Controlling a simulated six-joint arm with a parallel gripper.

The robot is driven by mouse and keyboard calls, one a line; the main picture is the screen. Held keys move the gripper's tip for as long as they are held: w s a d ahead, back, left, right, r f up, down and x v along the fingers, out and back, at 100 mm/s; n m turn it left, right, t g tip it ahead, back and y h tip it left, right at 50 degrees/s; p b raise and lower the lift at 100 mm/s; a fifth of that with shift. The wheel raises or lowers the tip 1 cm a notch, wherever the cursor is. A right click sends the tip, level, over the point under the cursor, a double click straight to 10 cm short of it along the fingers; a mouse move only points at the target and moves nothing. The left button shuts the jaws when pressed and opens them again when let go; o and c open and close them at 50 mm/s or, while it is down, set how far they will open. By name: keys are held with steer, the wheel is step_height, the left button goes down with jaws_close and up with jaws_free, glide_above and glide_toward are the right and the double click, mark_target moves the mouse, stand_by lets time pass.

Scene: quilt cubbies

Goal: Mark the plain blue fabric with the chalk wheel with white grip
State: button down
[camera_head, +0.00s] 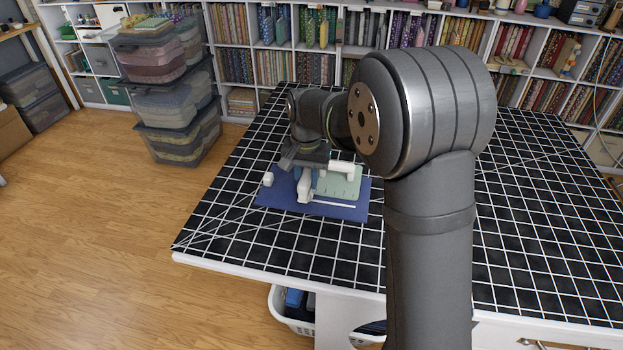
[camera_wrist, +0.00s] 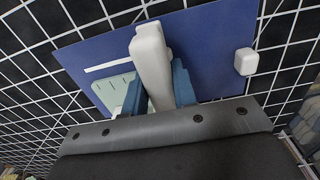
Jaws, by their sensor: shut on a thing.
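The plain blue fabric (camera_head: 275,198) lies flat on the black gridded table; it also fills much of the wrist view (camera_wrist: 210,35). My gripper (camera_head: 305,172) is over it, its blue fingers shut on a white-gripped tool, the chalk wheel (camera_head: 304,188). In the wrist view the white grip (camera_wrist: 150,55) stands between my fingers (camera_wrist: 160,92). The tool's wheel is hidden, so I cannot tell whether it touches the fabric. A straight white line (camera_head: 335,206) runs on the fabric to the right of the tool; it also shows in the wrist view (camera_wrist: 107,66).
A pale green piece (camera_head: 340,184) with small marks lies on the fabric beside the tool. A small white block (camera_head: 268,179) sits near the fabric's left edge. A white object (camera_head: 342,168) is behind the green piece. The gridded table (camera_head: 530,230) is clear at right.

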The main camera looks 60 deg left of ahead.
steer(key=shift+s+a, duration=0.1)
steer(key=shift+s, duration=0.05)
steer(key=shift+r, duration=0.1)
stand_by(0.5)
steer(key=shift+r, duration=3.4)
steer(key=w+d+m, duration=0.3)
steer(key=w+d, duration=0.1)
steer(key=w, duration=1.3)
steer(key=w+d+f+m, duration=0.2)
steer(key=w+d, duration=1.3)
steer(key=w, duration=0.4)
steer(key=w+d+f+m, duration=0.1)
steer(key=w+d, duration=0.4)
steer(key=d, duration=0.7)
steer(key=w+d+f+m, duration=0.1)
steer(key=w+d, duration=0.4)
steer(key=d, duration=0.7)
steer(key=w+d+f+m, duration=0.2)
steer(key=w+d, duration=0.2)
steer(key=d, duration=0.8)
steer(key=shift+w+d+f, duration=0.1)
steer(key=shift+w+d, duration=0.3)
